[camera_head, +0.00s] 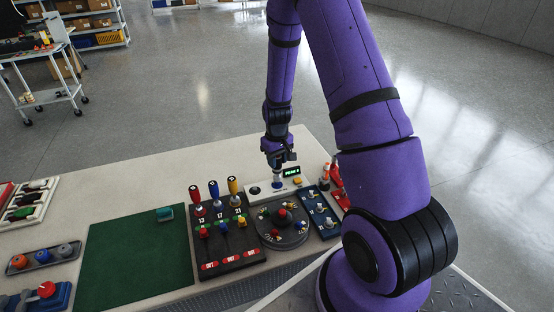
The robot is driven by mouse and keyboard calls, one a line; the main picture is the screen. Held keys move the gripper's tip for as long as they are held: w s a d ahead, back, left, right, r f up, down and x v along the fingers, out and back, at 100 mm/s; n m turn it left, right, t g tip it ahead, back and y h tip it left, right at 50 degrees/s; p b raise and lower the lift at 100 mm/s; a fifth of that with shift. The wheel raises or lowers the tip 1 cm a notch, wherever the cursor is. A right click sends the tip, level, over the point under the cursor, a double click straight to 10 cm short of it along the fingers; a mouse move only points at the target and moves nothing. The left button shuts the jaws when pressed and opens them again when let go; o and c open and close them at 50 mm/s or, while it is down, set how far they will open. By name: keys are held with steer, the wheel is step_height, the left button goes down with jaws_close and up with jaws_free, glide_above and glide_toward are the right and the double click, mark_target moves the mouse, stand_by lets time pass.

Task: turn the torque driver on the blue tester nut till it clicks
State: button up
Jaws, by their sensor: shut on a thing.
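My gripper (278,165) is at the end of the purple arm, pointing down over the white tester (265,193). It is shut on the torque driver (277,177), which is mostly hidden between the fingers; only a small pale and blue part shows below them. That part stands roughly upright on or just above the tester. The blue tester nut cannot be told apart from it at this size. The tester has a small display (291,171) with green lit characters, too small to read surely, and a yellow-orange button at its right end.
A dark rack (227,257) with red, blue and yellow handled drivers stands left of the tester. A round dark turntable (283,236) with knobs is in front of it. A blue block (322,222) with fittings is to the right. A green mat (135,262) lies left, mostly bare.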

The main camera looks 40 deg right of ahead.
steer(key=shift+f, duration=1.05)
stand_by(0.7)
steer(key=shift+o, duration=0.6)
steer(key=shift+c, duration=1.3)
steer(key=shift+m, duration=3.2)
steer(key=n, duration=0.5)
steer(key=shift+n, duration=0.3)
steer(key=shift+r, duration=1.6)
